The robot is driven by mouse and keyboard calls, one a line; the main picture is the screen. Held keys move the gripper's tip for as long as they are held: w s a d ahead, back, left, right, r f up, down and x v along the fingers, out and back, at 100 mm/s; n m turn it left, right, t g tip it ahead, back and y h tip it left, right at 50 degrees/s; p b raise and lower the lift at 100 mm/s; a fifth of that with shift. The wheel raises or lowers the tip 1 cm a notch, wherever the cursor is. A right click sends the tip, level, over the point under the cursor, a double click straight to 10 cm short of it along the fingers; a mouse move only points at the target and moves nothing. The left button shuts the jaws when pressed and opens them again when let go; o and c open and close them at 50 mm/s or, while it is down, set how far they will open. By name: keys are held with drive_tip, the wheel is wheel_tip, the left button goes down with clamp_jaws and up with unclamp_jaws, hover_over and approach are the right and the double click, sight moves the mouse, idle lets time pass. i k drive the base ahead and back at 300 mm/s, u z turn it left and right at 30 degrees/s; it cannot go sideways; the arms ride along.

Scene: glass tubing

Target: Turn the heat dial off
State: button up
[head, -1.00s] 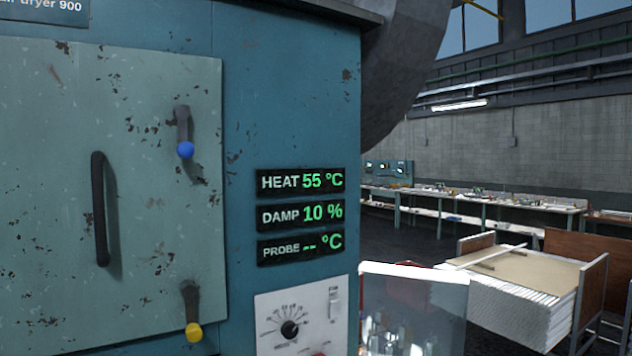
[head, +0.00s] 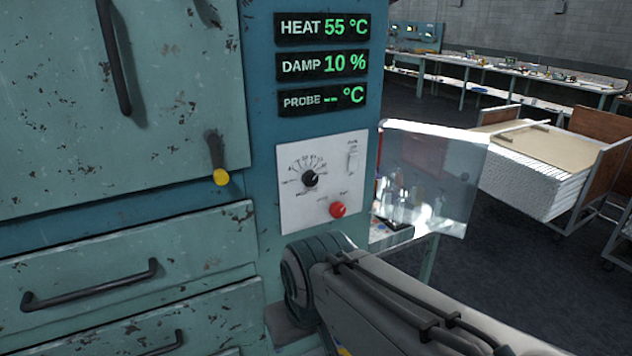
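The heat dial (head: 310,179) is a black knob with a scale arc around its upper side. It sits on a white control panel (head: 288,212) on the front of the blue dryer cabinet. Its pointer appears turned to the upper right, but the marks are too small to read. The heat display (head: 322,28) above reads 55 °C. Part of my arm shows at the bottom of the head view, below the panel. My gripper is not in view.
A red button (head: 338,209) and a switch (head: 353,161) share the panel. A clear shield (head: 450,180) with glassware behind it stands right of the cabinet. Drawers with dark handles (head: 90,288) are at lower left. A loaded cart (head: 540,165) stands farther right on open floor.

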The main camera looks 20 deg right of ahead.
sight(309, 178)
drive_tip(key=z, duration=0.05)
drive_tip(key=k, duration=1.1)
drive_tip(key=u, duration=0.8)
drive_tip(key=i, duration=0.85)
drive_tip(key=z, duration=0.5)
drive_tip(key=i, duration=0.85)
drive_tip(key=z, duration=0.85)
